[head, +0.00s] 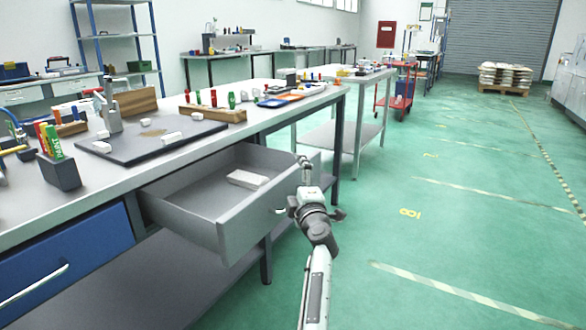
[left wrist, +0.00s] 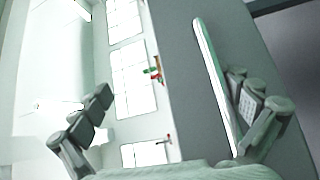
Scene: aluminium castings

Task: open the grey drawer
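The grey drawer (head: 190,206) is pulled well out from under the workbench in the head view, its inside showing. My left gripper (head: 300,190) is at the outer face of the drawer front, and my wrist hides part of that face. In the left wrist view the drawer's pale bar handle (left wrist: 212,75) runs between my two widely spread fingers, close beside the right one. The left finger stands well apart from it, so the left gripper (left wrist: 170,115) is open. Whether the right finger touches the bar I cannot tell. My right gripper is not in view.
A white block (head: 247,179) lies in the drawer. A blue drawer (head: 65,262) is shut at the left. The workbench top (head: 95,182) holds a dark board (head: 150,146), a pen holder (head: 59,172) and wooden blocks. The green floor (head: 450,220) to the right is clear.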

